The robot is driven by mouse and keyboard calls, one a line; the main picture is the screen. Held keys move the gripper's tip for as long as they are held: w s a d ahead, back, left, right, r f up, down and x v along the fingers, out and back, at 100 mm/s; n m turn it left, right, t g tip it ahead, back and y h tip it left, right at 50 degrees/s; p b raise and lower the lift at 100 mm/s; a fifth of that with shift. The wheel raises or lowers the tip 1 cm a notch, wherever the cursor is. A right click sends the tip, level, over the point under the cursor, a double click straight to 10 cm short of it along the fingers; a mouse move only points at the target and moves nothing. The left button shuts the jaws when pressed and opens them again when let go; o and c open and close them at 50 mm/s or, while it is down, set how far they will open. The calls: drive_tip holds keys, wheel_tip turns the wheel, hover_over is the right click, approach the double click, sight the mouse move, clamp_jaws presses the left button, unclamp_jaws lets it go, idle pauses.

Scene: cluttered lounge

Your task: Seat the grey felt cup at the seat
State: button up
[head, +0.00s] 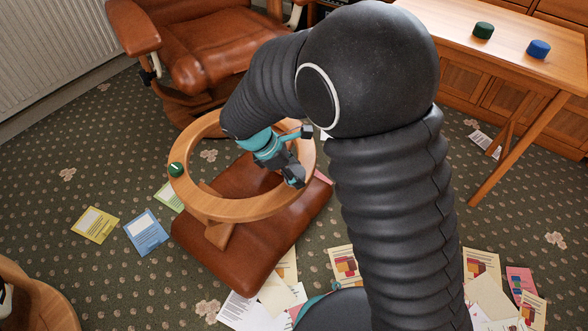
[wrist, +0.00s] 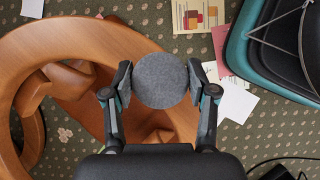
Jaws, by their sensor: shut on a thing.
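The grey felt cup (wrist: 161,80) shows as a round grey disc between my fingertips in the wrist view. My gripper (wrist: 160,84) is shut on it, with one finger on each side. In the head view my gripper (head: 291,172) hangs over the right part of a round wooden ring (head: 215,207), and the cup is hard to make out there. The ring also shows in the wrist view (wrist: 75,38), behind and left of the cup. A green round piece (head: 176,170) sits on the ring's left side. Which spot is the seat I cannot tell.
A brown leather footrest (head: 225,265) lies under the ring, and a leather armchair (head: 205,45) stands behind. A wooden table (head: 500,60) at right bears a green cup (head: 483,30) and a blue cup (head: 538,49). Papers lie scattered on the carpet.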

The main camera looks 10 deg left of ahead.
drive_tip(key=shift+f, duration=0.6)
drive_tip(key=o, duration=0.9)
drive_tip(key=shift+o, duration=0.2)
drive_tip(key=v, duration=1.2)
